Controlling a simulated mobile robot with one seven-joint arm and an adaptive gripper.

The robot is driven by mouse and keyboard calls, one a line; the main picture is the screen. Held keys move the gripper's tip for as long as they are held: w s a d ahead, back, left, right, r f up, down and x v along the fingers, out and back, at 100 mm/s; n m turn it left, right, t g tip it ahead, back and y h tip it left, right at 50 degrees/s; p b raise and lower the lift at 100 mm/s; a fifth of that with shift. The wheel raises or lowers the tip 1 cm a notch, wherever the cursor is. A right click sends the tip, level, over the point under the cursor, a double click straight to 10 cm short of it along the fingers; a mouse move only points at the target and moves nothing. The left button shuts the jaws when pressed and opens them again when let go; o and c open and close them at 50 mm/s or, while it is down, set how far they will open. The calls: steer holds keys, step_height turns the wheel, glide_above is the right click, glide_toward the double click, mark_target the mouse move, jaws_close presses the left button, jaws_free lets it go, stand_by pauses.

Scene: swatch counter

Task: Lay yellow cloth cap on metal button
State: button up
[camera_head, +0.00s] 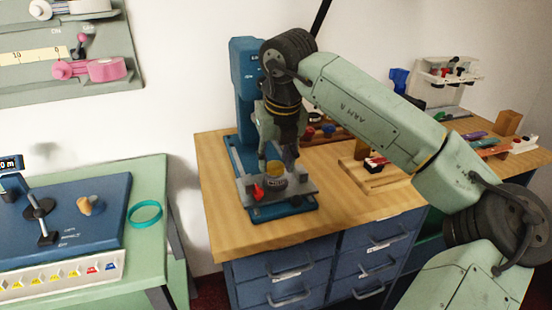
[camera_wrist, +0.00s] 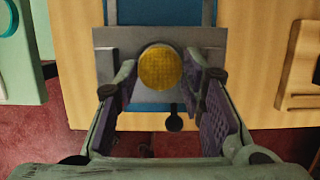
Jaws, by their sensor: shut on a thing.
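The yellow cloth cap (camera_head: 274,168) is a round disc, and it also shows from above between my fingertips in the wrist view (camera_wrist: 160,68). My gripper (camera_head: 278,158) points down over the blue press and is shut on the cap; its two purple-padded fingers flank it in the wrist view (camera_wrist: 162,75). The cap is at the top of a short grey labelled cylinder (camera_head: 276,183) on the press's grey plate. I cannot tell whether they touch. The metal button is not visible; the cap and fingers hide what is directly beneath.
The blue press (camera_head: 245,85) stands behind my gripper, its column close by. A red knob (camera_head: 258,192) sits at the plate's front left. A wooden rack (camera_head: 372,178) is to the right on the wooden counter (camera_head: 225,225). A green table (camera_head: 150,185) is at left.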

steer(key=shift+f, duration=0.35)
steer(key=o, duration=0.7)
steer(key=shift+o, duration=0.2)
steer(key=a+v, duration=0.1)
steer(key=v, duration=1.1)
steer(key=shift+d, duration=0.45)
steer(key=shift+s, duration=0.1)
